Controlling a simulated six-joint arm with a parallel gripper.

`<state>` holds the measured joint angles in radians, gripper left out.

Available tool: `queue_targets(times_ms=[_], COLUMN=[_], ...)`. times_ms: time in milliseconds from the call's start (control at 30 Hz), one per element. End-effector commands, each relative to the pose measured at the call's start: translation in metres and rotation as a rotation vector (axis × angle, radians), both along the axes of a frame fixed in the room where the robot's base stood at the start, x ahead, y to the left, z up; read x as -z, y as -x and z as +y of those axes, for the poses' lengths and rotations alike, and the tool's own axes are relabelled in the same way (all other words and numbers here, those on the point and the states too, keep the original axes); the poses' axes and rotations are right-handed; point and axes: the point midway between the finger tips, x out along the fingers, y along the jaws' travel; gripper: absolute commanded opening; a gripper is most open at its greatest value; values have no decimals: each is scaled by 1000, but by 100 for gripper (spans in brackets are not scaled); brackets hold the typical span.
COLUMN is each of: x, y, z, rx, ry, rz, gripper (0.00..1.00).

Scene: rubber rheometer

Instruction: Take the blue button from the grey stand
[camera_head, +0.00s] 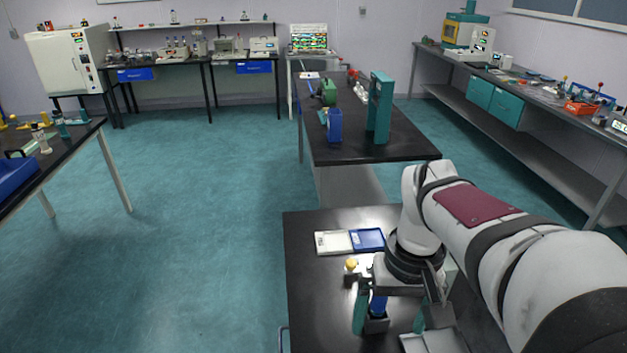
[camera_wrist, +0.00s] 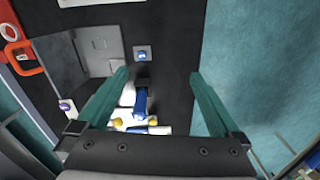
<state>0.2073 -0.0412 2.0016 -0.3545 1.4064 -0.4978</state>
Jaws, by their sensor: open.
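The grey stand (camera_wrist: 134,54) shows in the wrist view as a small square block on the black bench, with the round blue button (camera_wrist: 143,54) on its top. My gripper (camera_wrist: 160,80) is open and empty, its two teal fingers wide apart, and the stand appears beyond the fingertips, left of the middle between them. A dark-topped blue piece (camera_wrist: 141,105) shows nearer the palm side of the picture. In the head view my gripper (camera_head: 389,328) points down, and a blue upright piece (camera_head: 378,303) shows by its left finger. Whether this is the button is unclear.
A white tray (camera_head: 333,242) and a blue tray (camera_head: 368,239) lie behind my gripper. A yellow-topped item (camera_head: 351,264) stands near the left finger. A grey metal tray (camera_wrist: 100,45) lies beside the stand. The bench's left part is clear.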

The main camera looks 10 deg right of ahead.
Motion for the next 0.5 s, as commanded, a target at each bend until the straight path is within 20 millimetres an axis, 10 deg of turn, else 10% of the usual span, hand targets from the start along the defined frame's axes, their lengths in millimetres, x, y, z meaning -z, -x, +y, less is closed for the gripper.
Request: queue_targets(times_ms=[200, 400, 500], x=[26, 40, 40], y=[127, 155, 154], z=[74, 84, 84], rx=[276, 356, 355], ry=[-92, -111, -111], rz=[38, 60, 60], gripper=[100, 100, 84])
